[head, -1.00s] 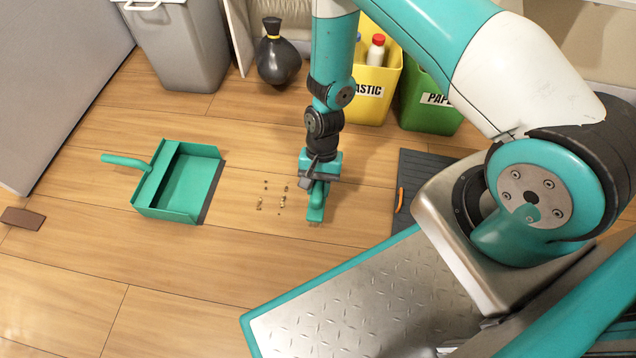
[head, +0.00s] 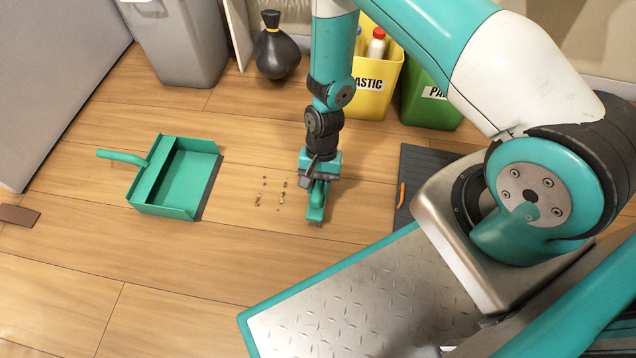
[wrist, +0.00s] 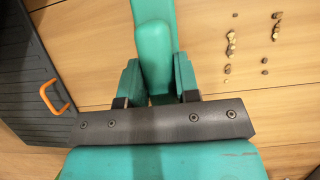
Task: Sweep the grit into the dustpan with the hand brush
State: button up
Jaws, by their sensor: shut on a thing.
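My gripper (head: 318,178) points down over the wood floor and is shut on the green hand brush (head: 316,205). The brush's bristle end is at or close to the floor; I cannot tell if it touches. In the wrist view the brush (wrist: 153,45) sits between the two fingers. The grit (head: 281,197) lies in small brown bits in two loose rows just left of the brush; it also shows in the wrist view (wrist: 230,45). The green dustpan (head: 185,178) lies farther left, its dark lip facing the grit and its handle pointing left. It looks empty.
A dark grey mat (head: 418,172) with an orange handle lies right of the brush. A yellow plastic bin (head: 372,95), a green paper bin (head: 430,108), a black bag (head: 277,55) and a grey bin (head: 180,45) stand behind. Floor between grit and dustpan is clear.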

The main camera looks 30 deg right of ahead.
jog(key=shift+f, duration=0.6)
dwell(1.1)
jog(key=shift+w, duration=0.1)
jog(key=shift+w+a+r, duration=0.1)
jog(key=shift+w+a, duration=0.35)
jog(key=shift+a, duration=0.25)
jog(key=shift+w+a+r, duration=0.1)
jog(key=shift+w+a, duration=0.35)
jog(key=shift+a, duration=0.2)
jog(key=shift+w+a+f, duration=0.1)
jog(key=shift+w+a, duration=0.35)
jog(key=shift+a, duration=0.2)
jog(key=shift+w+a+f, duration=0.1)
jog(key=shift+w+a, duration=0.35)
jog(key=shift+a, duration=0.2)
jog(key=shift+w+a+r, duration=0.1)
jog(key=shift+w+a, duration=0.45)
jog(key=shift+a, duration=0.15)
jog(key=shift+w+a+r, duration=0.1)
jog(key=shift+w+a, duration=0.4)
jog(key=shift+a, duration=0.2)
jog(key=shift+w+a+f+b, duration=0.15)
jog(key=shift+w+a+b, duration=0.65)
jog(key=shift+a, duration=0.3)
jog(key=shift+w+a+b, duration=0.3)
jog(key=shift+w+a, duration=0.3)
jog(key=shift+a, duration=0.2)
jog(key=shift+w+a+b, duration=0.25)
jog(key=shift+w+a, duration=0.3)
jog(key=shift+a, duration=0.25)
